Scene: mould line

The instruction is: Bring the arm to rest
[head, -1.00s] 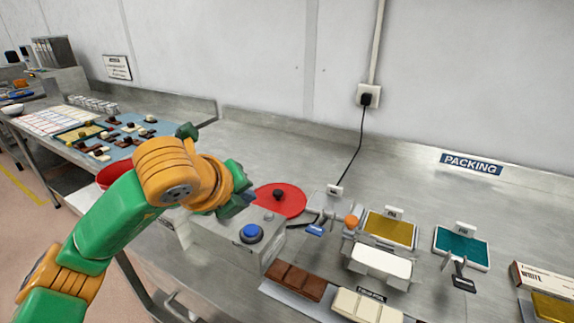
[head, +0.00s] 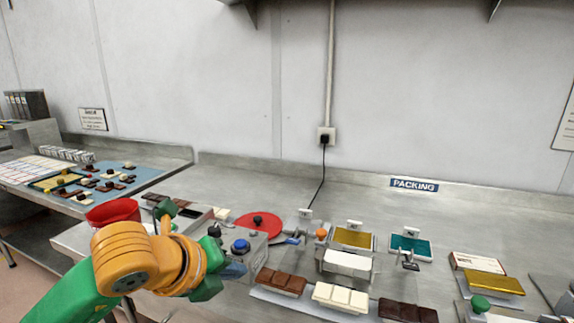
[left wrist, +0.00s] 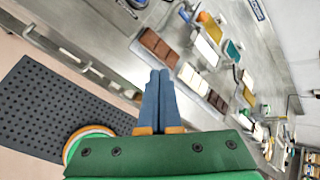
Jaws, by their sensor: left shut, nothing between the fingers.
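My left arm, green and orange, comes in from the lower left of the head view. Its gripper (head: 236,270) is in front of the grey box with the blue button (head: 240,246), left of the brown chocolate bar (head: 282,281). In the left wrist view the two blue fingers (left wrist: 158,100) lie together, shut and empty. They point toward the bench edge and the row of bars. My right gripper is not in view.
A red disc (head: 259,225) with a dark knob lies behind the box. A red bowl (head: 112,212) stands at the left. A white bar (head: 340,297) and a dark bar (head: 407,311) lie along the front. A black perforated mat (left wrist: 58,110) is on the floor.

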